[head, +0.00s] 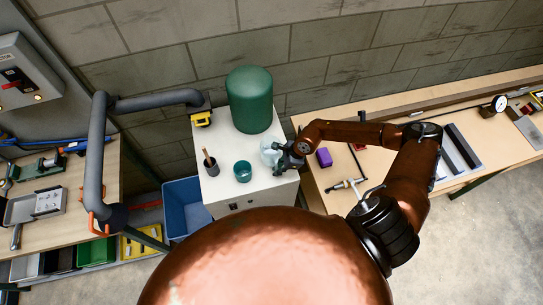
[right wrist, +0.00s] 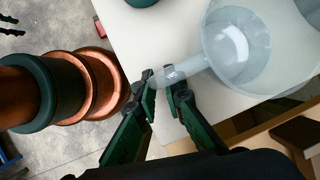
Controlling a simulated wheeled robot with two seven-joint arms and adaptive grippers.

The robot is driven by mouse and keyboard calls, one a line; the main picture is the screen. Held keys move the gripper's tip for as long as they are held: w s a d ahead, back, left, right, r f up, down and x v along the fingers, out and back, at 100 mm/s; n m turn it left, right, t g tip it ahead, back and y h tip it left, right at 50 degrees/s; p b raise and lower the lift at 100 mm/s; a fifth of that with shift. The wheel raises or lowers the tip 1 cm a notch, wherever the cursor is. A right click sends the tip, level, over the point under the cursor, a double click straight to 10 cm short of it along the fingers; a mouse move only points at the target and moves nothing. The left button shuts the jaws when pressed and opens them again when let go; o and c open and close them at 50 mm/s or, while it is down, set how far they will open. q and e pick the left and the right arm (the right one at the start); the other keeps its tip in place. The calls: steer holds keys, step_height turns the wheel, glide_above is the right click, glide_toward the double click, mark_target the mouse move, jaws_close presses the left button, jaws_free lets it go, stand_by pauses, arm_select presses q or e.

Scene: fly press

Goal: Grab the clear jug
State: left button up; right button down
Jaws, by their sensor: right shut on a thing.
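The clear jug (head: 269,152) stands at the right side of the white cabinet top, partly hidden by my right gripper in the head view. In the right wrist view the clear jug (right wrist: 238,48) shows large, with its handle pointing left toward the fingers. My right gripper (head: 285,160) is at the jug's right side. In the right wrist view my right gripper (right wrist: 162,84) has its two fingers on either side of the jug's handle, shut on it. My left gripper is not in view.
On the white cabinet (head: 222,187) stand a green cylinder (head: 250,100), a teal cup (head: 243,171), a dark pot with a brush (head: 211,165) and a yellow tape measure (head: 203,119). A blue bin (head: 184,208) is left of it. A purple block (head: 324,157) lies on the right bench.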

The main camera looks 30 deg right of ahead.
mark_target(277, 167)
steer(key=shift+w+r, duration=0.1)
steer(key=shift+r, duration=0.1)
stand_by(0.3)
steer(key=shift+r+b, duration=0.95)
steer(key=shift+r, duration=0.45)
steer(key=s+a+r+b, duration=0.4)
steer(key=s+a+r, duration=0.3)
steer(key=a+r, duration=0.2)
steer(key=shift+s+a+r+b, duration=0.15)
steer(key=shift+a+r+b, duration=0.15)
steer(key=shift+a, duration=0.95)
